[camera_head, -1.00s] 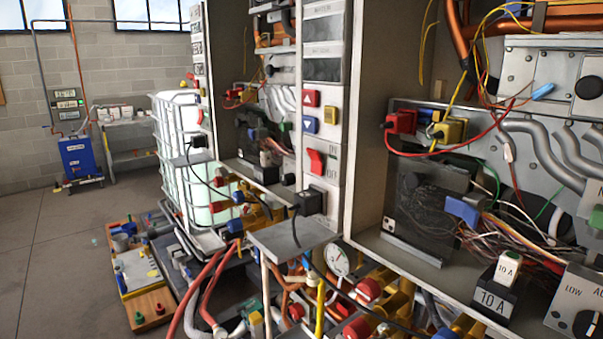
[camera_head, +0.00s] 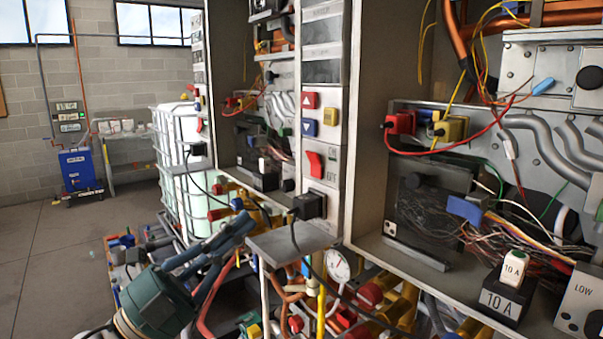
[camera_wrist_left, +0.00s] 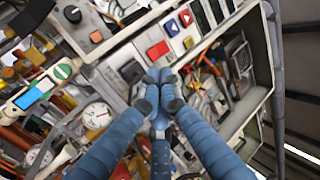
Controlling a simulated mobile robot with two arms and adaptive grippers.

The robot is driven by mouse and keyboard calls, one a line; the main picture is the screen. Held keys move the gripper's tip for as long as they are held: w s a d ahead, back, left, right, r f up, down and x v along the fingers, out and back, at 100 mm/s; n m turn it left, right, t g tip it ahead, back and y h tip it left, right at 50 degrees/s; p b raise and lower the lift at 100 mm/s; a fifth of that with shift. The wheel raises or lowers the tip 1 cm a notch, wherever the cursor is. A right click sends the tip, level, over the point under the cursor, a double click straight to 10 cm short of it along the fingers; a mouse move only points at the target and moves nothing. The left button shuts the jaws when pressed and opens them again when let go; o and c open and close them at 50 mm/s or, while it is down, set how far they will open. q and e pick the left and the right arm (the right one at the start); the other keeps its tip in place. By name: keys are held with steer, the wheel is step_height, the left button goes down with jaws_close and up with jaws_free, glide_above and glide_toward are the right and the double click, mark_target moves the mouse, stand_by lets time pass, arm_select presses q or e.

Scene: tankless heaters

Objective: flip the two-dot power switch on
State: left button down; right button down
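A red rocker switch (camera_head: 314,164) sits on the white panel strip between two open cabinets, with ON and OFF lettering beside it. No dots are readable on it, and I cannot tell which way it is tipped. A red switch also shows in the left wrist view (camera_wrist_left: 157,50), just beyond the fingertips. My left gripper (camera_head: 246,222) comes up from the lower left, below and left of the switch and apart from it in the head view. In the left wrist view its blue fingertips (camera_wrist_left: 161,76) are together with nothing visible between them. My right gripper is out of view.
A black plug with a cable (camera_head: 308,205) sits below the switch. A grey shelf (camera_head: 290,241) juts out under it, above pipes and a gauge (camera_head: 338,264). Red and blue arrow buttons (camera_head: 310,113) are above the switch. Open floor lies at the left.

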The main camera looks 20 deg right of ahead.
arm_select(q)
steer(key=shift+s+d, duration=0.1)
steer(key=shift+s, duration=0.05)
steer(key=p, duration=0.6)
glide_toward(311, 157)
steer(key=x, duration=0.6)
steer(key=shift+d+f, duration=0.2)
steer(key=shift+w+d+r, duration=0.1)
steer(key=shift+w+d, duration=0.1)
steer(key=shift+d, duration=0.2)
steer(key=shift+d+r, duration=0.1)
steer(key=shift+r, duration=0.4)
